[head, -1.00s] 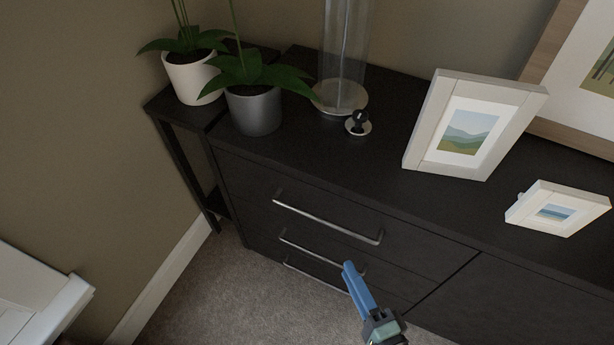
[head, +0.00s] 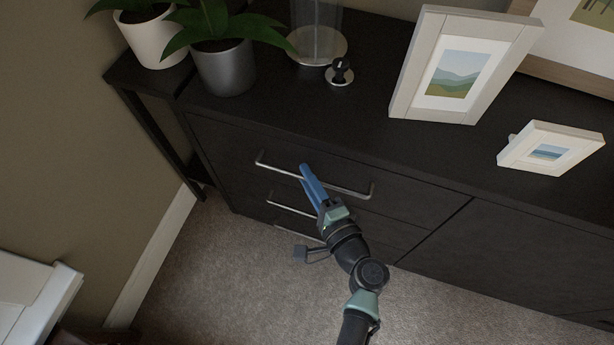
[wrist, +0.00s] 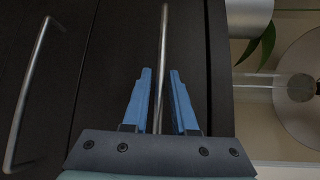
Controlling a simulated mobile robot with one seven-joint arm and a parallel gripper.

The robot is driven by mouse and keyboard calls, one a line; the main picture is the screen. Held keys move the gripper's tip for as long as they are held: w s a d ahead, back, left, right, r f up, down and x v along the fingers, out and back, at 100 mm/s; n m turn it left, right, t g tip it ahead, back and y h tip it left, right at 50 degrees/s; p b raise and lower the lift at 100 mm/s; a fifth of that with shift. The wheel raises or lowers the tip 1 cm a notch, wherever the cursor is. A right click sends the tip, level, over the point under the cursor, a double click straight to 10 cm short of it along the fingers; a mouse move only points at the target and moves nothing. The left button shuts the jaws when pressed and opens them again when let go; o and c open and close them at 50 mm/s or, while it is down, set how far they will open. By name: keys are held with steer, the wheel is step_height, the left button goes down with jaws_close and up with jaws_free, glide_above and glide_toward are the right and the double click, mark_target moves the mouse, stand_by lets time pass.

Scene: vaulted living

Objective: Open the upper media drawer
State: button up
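The dark upper drawer (head: 232,147) is at the top of the cabinet's left stack and looks shut, its front flush. Its long silver bar handle (head: 345,190) crosses behind my gripper in the head view. My gripper (head: 306,172) has blue fingers and is at the handle's left-middle part. In the wrist view, my gripper (wrist: 160,72) is open, with one finger on each side of the upper handle (wrist: 163,35). Gaps show between the bar and both fingers. I cannot tell how deep the bar lies between them.
The middle handle (head: 288,207) lies below, and at left in the wrist view (wrist: 28,90). Picture frames (head: 452,75), a potted plant (head: 226,68) and a glass cylinder (head: 318,35) stand on the cabinet. Carpet (head: 225,265) in front is clear.

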steer(key=shift+w+a, duration=0.15)
steer(key=shift+w, duration=0.1)
jaws_close()
stand_by(1.4)
